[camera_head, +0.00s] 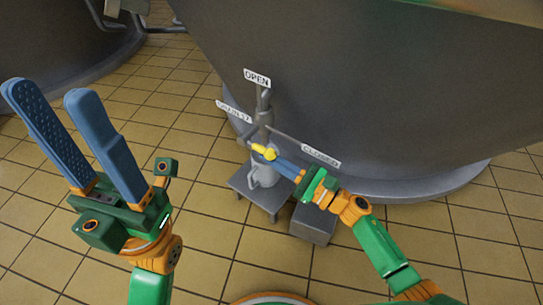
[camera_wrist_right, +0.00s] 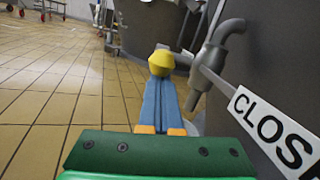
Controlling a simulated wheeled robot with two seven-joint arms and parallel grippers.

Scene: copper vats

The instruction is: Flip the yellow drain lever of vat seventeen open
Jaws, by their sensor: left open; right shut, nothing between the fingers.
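The yellow lever grip (camera_head: 263,151) is in front of the drain pipe of the vat (camera_head: 350,90), under a "DRAIN 17" sign (camera_head: 234,111). An "OPEN" sign (camera_head: 257,78) is above and a "CLOSED" sign (camera_head: 320,155) is to the right. In the right wrist view the yellow grip (camera_wrist_right: 161,63) is just beyond the blue fingertips. My left gripper (camera_head: 44,92) is open, empty and raised, far left.
A grey jug (camera_head: 264,175) stands on a small stool (camera_head: 240,184) below the drain. A grey block (camera_head: 312,226) is beside it. The "CLOSED" sign (camera_wrist_right: 272,128) is close on the right in the wrist view. Tiled floor (camera_head: 200,215) is free to the left.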

